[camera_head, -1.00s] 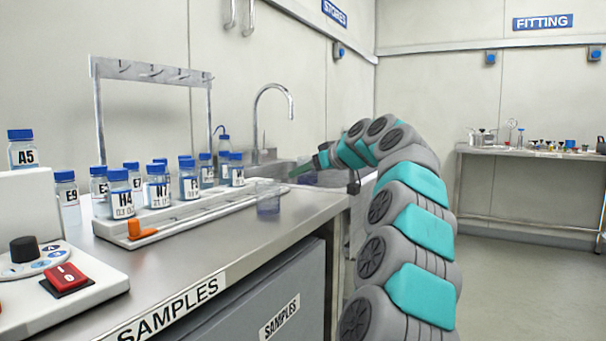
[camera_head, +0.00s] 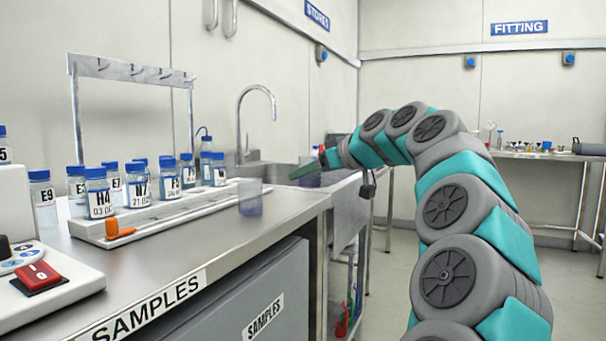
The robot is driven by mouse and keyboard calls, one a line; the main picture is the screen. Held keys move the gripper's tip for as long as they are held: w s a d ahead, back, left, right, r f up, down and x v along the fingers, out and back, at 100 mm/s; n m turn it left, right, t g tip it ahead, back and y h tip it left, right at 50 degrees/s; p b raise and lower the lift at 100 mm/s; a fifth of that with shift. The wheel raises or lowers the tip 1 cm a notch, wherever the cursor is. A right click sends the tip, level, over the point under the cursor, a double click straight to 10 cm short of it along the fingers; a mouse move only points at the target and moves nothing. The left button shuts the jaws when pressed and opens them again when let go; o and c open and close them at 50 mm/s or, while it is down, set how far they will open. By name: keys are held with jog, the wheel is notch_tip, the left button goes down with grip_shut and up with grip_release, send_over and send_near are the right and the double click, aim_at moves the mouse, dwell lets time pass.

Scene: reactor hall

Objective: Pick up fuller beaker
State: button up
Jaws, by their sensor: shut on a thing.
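My gripper (camera_head: 306,170) is at the end of my teal and grey arm, beyond the right end of the bench beaker, in front of the sink. It is shut on a clear beaker (camera_head: 310,179) with a purplish tint, partly hidden by the green finger. This held beaker looks upright. Another clear beaker (camera_head: 250,198) with a faint bluish-purple tint stands upright on the steel bench, apart from my gripper. I cannot tell the liquid levels in the two beakers.
The sample bench (camera_head: 230,238) carries a white rack (camera_head: 170,216) with several blue-capped bottles and an orange knob (camera_head: 118,227). A sink with a curved tap (camera_head: 240,120) lies behind. A device with a red switch (camera_head: 38,277) stands at left.

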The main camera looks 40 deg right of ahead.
jog(key=shift+s+a+r, duration=0.1)
jog(key=shift+s+a, duration=0.05)
jog(key=shift+s, duration=0.5)
jog(key=shift+s+a+r, duration=0.1)
jog(key=shift+s+a, duration=0.05)
jog(key=shift+s, duration=0.5)
